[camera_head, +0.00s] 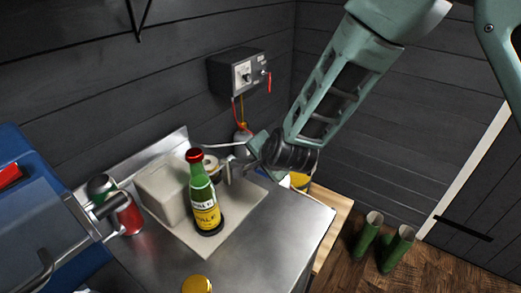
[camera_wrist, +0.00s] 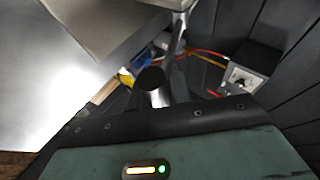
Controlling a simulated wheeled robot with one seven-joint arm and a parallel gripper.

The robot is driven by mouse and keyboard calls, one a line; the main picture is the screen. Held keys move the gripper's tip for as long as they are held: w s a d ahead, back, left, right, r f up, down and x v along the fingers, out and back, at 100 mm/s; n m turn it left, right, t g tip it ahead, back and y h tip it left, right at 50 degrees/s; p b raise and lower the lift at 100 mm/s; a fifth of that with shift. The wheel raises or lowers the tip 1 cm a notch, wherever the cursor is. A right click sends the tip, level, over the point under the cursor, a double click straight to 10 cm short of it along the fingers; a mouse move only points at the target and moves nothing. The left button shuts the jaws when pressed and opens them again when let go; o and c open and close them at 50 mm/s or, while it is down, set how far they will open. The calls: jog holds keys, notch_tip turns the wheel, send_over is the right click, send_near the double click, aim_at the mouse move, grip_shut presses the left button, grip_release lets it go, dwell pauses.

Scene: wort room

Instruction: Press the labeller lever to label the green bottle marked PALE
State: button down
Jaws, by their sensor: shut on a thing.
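The green bottle (camera_head: 204,196) with a red cap stands upright on the labeller's pale base plate (camera_head: 222,240). It bears a yellow label reading PALE and a white band with lettering above it. The labeller's pale grey block (camera_head: 162,191) is just left of the bottle, with a roll behind the bottle. My gripper (camera_head: 246,160) is behind and right of the bottle, apart from it, shut on the labeller lever. In the wrist view, the lever (camera_wrist: 158,98) shows as a metal rod with a dark round end, close to my gripper. The fingertips are mostly hidden.
The steel worktop (camera_head: 265,238) is clear to the right of the plate. A red can (camera_head: 129,216) and blue machine stand left. A yellow-topped item (camera_head: 197,284) is at the front. A control box (camera_head: 238,72) with cables hangs behind. Green boots (camera_head: 396,248) stand on the floor.

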jog(key=shift+a+r+g+p, duration=0.45)
jog(key=shift+r+p, duration=0.1)
jog(key=shift+p, duration=0.2)
jog(key=shift+a, duration=0.1)
jog(key=c, duration=1.3)
grip_release()
jog(key=shift+r, duration=0.1)
jog(key=shift+t, duration=0.25)
jog(key=shift+r, duration=0.1)
